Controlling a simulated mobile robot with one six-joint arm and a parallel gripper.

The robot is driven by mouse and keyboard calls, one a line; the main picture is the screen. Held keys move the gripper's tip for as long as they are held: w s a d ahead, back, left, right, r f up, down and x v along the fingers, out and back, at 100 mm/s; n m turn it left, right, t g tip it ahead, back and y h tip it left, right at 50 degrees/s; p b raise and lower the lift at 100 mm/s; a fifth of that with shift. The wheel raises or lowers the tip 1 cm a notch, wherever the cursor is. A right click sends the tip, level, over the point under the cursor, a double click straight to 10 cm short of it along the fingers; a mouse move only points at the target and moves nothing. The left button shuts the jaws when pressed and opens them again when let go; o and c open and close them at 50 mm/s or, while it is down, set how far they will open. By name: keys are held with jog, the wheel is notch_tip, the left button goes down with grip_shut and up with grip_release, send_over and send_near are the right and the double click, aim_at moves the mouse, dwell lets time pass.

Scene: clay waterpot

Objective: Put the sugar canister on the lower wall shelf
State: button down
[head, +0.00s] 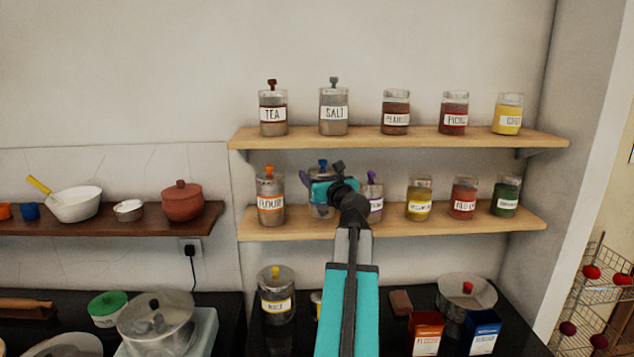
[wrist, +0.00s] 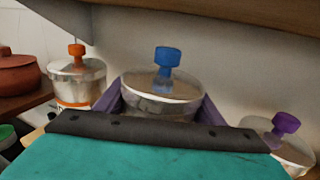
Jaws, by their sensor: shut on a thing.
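A glass canister with a metal lid and a blue knob (head: 323,165) is at the lower wall shelf (head: 400,222), between the flour canister (head: 270,197) and a purple-knobbed canister (head: 371,191). I take it for the sugar canister; my arm hides most of its label. My gripper (wrist: 160,108) is shut on it, with a purple finger on each side below the lid. In the wrist view the blue-knobbed canister (wrist: 163,82) stands upright. Its base looks level with the shelf board, but I cannot tell whether it touches.
The upper shelf (head: 400,138) runs close above, carrying several labelled canisters. Yellow, red and green canisters (head: 463,198) stand to the right on the lower shelf. Pots (head: 183,203) sit on a dark shelf at left. The counter below holds pots and boxes.

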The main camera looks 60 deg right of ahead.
jog(key=shift+w+d, duration=0.65)
jog(key=shift+d, duration=0.2)
jog(key=shift+w+d+f+p, duration=0.15)
jog(key=shift+f+p, duration=0.1)
jog(key=shift+f, duration=0.35)
jog(key=shift+w+d+f+p, duration=0.15)
jog(key=shift+f+p, duration=0.1)
jog(key=shift+f, duration=0.4)
jog(key=shift+w+d+f+p, duration=0.15)
jog(key=shift+f+p, duration=0.1)
jog(key=shift+f, duration=0.35)
jog(key=shift+f, duration=0.15)
jog(key=shift+c, duration=2.4)
grip_release()
jog(key=b+v, duration=0.3)
jog(key=v, duration=0.8)
jog(key=shift+s+a, duration=0.35)
jog(key=shift+s, duration=0.05)
